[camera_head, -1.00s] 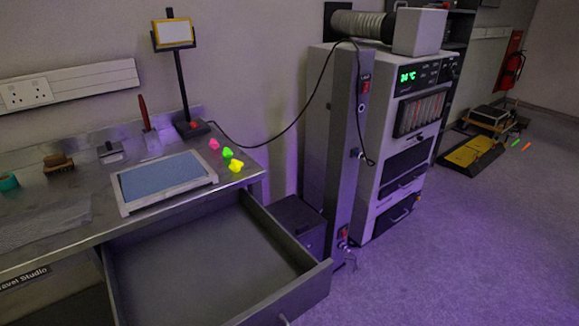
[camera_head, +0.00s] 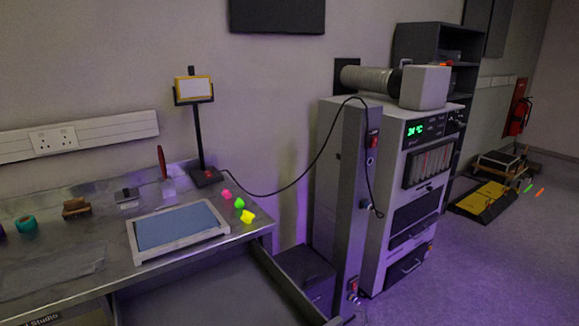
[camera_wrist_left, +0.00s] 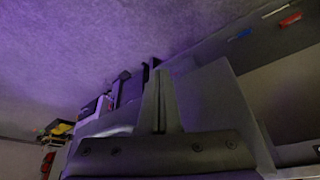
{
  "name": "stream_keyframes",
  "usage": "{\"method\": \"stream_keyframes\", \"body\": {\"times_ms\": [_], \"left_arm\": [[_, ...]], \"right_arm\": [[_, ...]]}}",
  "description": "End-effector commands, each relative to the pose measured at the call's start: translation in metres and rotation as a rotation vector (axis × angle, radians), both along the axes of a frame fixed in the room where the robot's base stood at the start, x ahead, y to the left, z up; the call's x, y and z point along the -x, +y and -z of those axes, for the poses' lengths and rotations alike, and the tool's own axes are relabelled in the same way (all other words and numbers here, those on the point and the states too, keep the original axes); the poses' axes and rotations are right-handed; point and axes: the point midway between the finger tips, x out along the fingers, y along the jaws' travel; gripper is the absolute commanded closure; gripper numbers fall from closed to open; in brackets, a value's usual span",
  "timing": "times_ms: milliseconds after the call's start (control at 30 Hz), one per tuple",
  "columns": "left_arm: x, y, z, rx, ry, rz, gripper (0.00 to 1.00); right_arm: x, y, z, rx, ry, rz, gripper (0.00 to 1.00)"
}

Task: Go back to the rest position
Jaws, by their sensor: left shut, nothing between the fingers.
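My left gripper (camera_wrist_left: 159,105) shows in the left wrist view with its two fingers together and nothing between them. Neither gripper shows in the head view, and my right gripper is in no view. A black cable (camera_head: 270,192) runs from the foot of the lamp-like stand (camera_head: 198,125) on the bench up to the grey upright post (camera_head: 349,195). It loops over the post's top and hangs down its right side.
The metal bench (camera_head: 75,262) carries a framed blue screen (camera_head: 182,227) and small pink, green and yellow pieces (camera_head: 248,216). An open drawer (camera_head: 205,295) juts out below. A grey cabinet (camera_head: 415,185) stands behind the post.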

Motion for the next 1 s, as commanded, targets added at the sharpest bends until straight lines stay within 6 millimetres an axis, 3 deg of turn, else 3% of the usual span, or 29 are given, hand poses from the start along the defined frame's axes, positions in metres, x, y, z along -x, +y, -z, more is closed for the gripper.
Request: {"method": "stream_keyframes", "body": {"times_ms": [33,400,500,667,1000], "left_arm": [[0.001,0.0,-0.024,0.0,-0.009,0.0,1.0],[-0.009,0.0,-0.138,0.0,-0.046,0.0,1.0],[-0.015,0.0,-0.161,0.0,-0.057,0.0,1.0],[-0.019,0.0,-0.178,0.0,-0.067,0.0,1.0],[-0.019,0.0,-0.176,0.0,-0.065,0.0,1.0]], "right_arm": [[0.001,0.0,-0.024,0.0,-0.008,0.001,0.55],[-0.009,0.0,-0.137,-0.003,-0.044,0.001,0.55],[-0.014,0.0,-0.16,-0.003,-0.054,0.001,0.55],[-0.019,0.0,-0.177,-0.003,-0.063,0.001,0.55],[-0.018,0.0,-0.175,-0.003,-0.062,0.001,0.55]]}}
